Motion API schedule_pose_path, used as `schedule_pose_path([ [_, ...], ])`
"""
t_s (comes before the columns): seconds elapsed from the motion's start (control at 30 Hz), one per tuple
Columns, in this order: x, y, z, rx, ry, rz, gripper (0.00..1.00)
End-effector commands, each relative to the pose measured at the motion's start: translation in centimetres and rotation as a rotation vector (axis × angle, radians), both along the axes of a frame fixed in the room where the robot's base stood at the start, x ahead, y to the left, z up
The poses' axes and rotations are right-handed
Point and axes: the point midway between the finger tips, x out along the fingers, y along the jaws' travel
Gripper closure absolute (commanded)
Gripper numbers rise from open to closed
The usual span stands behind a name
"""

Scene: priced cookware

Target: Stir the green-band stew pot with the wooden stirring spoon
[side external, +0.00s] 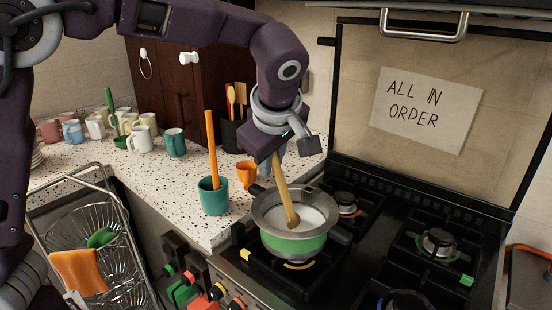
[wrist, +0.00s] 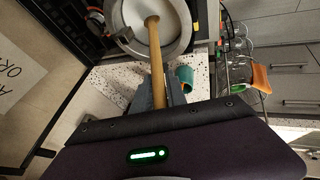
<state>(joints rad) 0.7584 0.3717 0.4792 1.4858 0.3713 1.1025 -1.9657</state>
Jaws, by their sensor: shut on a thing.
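The stew pot (side external: 294,243) is grey metal with a green band and holds something whitish. It stands on the front left burner of the stove. My gripper (side external: 274,150) is above the pot and shut on the wooden stirring spoon (side external: 280,183). The spoon slants down, with its head inside the pot at the whitish contents. In the wrist view the spoon (wrist: 156,65) runs from my gripper (wrist: 158,95) into the pot (wrist: 185,42). How deep its head sits is hard to tell.
A teal pot with an orange stick (side external: 213,195) and an orange cup (side external: 246,174) stand on the counter left of the pot. Several mugs (side external: 140,138) are further back. A wire dish rack (side external: 95,235) is at the left. Other burners (side external: 437,243) are free.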

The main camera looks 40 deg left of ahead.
Motion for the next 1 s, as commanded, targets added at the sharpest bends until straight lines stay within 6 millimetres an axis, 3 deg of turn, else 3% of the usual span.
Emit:
schedule_pose_path([
  [0.27,-0.1,0.0,0.4,0.000,-0.001,0.000,1.00],
  [1.0,-3.2,0.0,8.9,0.000,-0.001,0.000,1.00],
])
